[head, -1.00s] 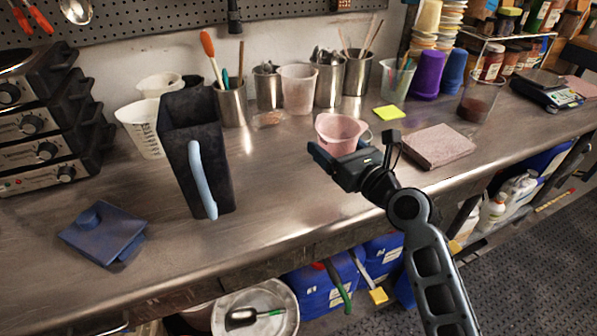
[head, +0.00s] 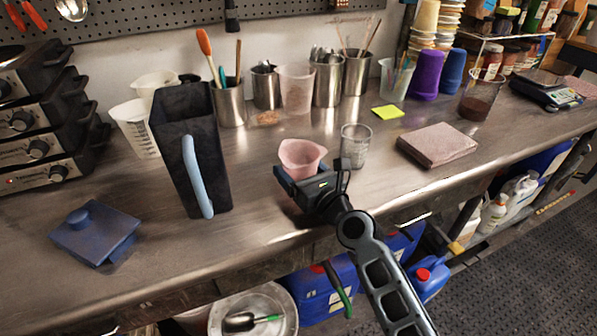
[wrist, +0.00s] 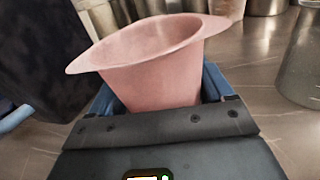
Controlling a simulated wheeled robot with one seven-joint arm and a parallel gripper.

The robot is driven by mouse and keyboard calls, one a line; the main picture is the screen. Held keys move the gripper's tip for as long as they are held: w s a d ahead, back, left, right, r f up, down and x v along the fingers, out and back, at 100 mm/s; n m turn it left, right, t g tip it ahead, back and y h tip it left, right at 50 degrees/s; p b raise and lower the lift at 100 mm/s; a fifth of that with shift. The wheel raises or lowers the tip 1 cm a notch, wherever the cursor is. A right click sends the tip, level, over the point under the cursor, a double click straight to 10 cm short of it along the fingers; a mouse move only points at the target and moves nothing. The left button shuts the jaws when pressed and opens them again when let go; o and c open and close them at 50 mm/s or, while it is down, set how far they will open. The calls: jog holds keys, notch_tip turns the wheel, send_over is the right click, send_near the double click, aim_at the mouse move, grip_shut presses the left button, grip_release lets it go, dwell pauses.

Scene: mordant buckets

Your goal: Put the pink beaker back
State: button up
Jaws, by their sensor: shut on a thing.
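The pink beaker (head: 301,155) is a small cup with a pouring lip, near the front middle of the metal bench in the head view. My gripper (head: 294,175) is shut on it from the front. In the wrist view the beaker (wrist: 150,65) sits upright between my blue fingers, its lip pointing left. My gripper in the wrist view (wrist: 160,105) covers the beaker's lower part. I cannot tell whether its base touches the bench.
A tall dark pitcher (head: 190,150) with a light blue handle stands left of the beaker. A clear measuring cup (head: 355,146) stands close on the right. A pink block (head: 437,145) lies farther right. Metal cups (head: 328,82) line the back. Bench (head: 240,240) is bare in front.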

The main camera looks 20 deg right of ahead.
jog(key=o, duration=1.1)
jog(key=shift+f, duration=0.1)
jog(key=shift+c, duration=0.2)
jog(key=shift+r, duration=0.3)
jog(key=s, duration=0.4)
jog(key=s+d, duration=0.1)
jog(key=s, duration=0.3)
jog(key=s+d, duration=0.1)
jog(key=s, duration=0.3)
jog(key=shift+f+b, duration=0.1)
jog(key=shift+b, duration=0.3)
